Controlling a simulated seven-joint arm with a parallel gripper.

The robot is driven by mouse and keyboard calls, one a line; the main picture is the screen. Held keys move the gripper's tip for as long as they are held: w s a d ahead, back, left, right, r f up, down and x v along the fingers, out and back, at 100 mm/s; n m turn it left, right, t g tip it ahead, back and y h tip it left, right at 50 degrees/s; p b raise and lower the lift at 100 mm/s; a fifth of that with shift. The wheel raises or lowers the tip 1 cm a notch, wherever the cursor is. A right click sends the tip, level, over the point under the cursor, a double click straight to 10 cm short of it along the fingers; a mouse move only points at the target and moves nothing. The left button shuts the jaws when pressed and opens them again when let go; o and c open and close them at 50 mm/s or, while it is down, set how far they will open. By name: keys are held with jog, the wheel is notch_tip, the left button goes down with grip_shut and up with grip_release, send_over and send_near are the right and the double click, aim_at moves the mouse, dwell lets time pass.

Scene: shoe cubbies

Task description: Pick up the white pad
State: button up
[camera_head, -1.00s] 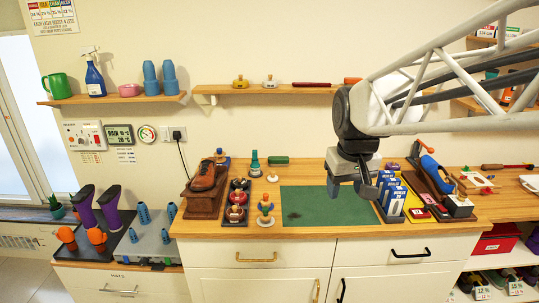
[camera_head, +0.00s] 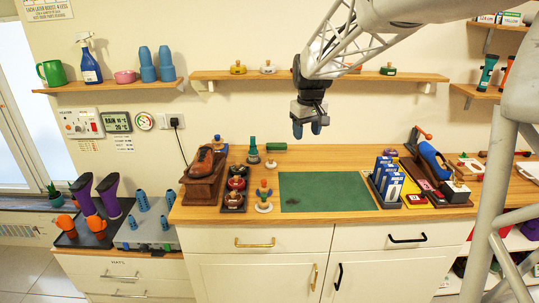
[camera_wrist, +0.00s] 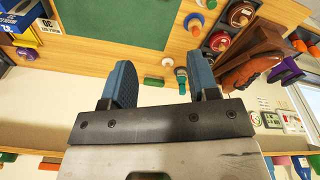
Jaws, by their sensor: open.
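My gripper (camera_head: 307,128) is open and empty, high above the back of the counter, right of and above both pieces. Its two blue fingers also show in the wrist view (camera_wrist: 160,72), with nothing between them.
The green mat (camera_head: 325,190) is nearly bare, with a small dark spot. A black tray (camera_head: 233,203) of pads and a brown shoe on a stand (camera_head: 203,177) are left. Blue boxes (camera_head: 388,180) stand right. A wall shelf (camera_head: 330,76) is behind my gripper.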

jog(key=w+a+f+n, duration=0.15)
jog(key=w+f, duration=0.25)
jog(key=w, duration=0.4)
jog(key=w+a+f+n, duration=0.1)
jog(key=w+a+f, duration=0.2)
jog(key=w, duration=0.5)
jog(key=n+g, duration=0.1)
jog(key=n, duration=0.1)
send_over(271, 158)
notch_tip(271, 158, down, 13)
jog(key=shift+r, duration=0.15)
jog(key=shift+w+a+f, duration=0.1)
jog(key=shift+w+f, duration=0.05)
jog(key=shift+f, duration=0.1)
jog(key=shift+f, duration=1.3)
jog(key=shift+f, duration=2.6)
